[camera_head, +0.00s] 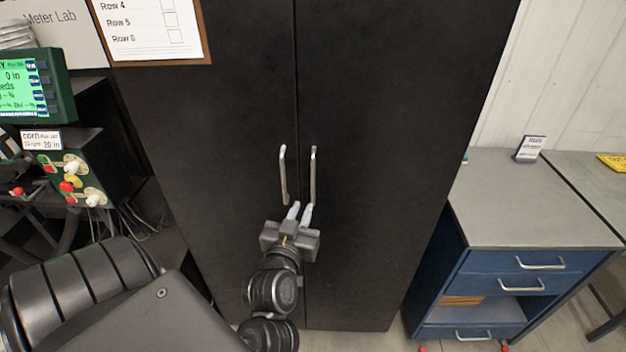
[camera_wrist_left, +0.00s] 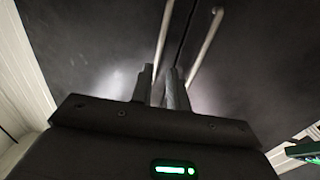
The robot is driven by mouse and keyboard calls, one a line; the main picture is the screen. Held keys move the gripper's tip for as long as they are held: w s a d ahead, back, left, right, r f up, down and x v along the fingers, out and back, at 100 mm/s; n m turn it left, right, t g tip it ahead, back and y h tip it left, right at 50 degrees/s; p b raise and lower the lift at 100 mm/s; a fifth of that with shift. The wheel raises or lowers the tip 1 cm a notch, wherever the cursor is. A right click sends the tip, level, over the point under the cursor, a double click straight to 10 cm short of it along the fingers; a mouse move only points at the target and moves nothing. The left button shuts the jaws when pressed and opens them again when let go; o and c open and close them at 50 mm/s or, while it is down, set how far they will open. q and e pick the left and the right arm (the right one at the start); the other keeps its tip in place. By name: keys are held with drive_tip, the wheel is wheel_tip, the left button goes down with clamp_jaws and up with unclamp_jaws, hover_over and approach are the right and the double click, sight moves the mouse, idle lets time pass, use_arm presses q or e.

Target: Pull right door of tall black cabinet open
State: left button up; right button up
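The tall black cabinet fills the middle of the head view; its left door (camera_head: 225,120) and right door (camera_head: 390,130) meet at a narrow seam and both look closed. The left door's handle (camera_head: 283,175) and right door's handle (camera_head: 313,172) are upright metal bars. My left gripper (camera_head: 300,211) is at the lower ends of the handles, fingers slightly apart. In the wrist view, the right door's handle (camera_wrist_left: 164,35) runs down toward the gap between my left gripper's fingers (camera_wrist_left: 160,85); the other handle (camera_wrist_left: 205,45) lies right of them. Contact is unclear. My right gripper is out of view.
A blue drawer unit with a grey top (camera_head: 520,205) stands right of the cabinet. At left are a green-screen monitor (camera_head: 22,88) and a control box with knobs (camera_head: 70,175). A paper chart (camera_head: 150,28) hangs on the left door. Little floor shows.

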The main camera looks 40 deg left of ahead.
sight(313, 184)
use_arm(q)
drive_tip(key=x, duration=1)
drive_tip(key=shift+w+a+b, duration=0.1)
drive_tip(key=shift+w+b, duration=0.05)
drive_tip(key=shift+b, duration=0.2)
drive_tip(key=shift+w+a, duration=0.1)
drive_tip(key=shift+w, duration=0.2)
clamp_jaws()
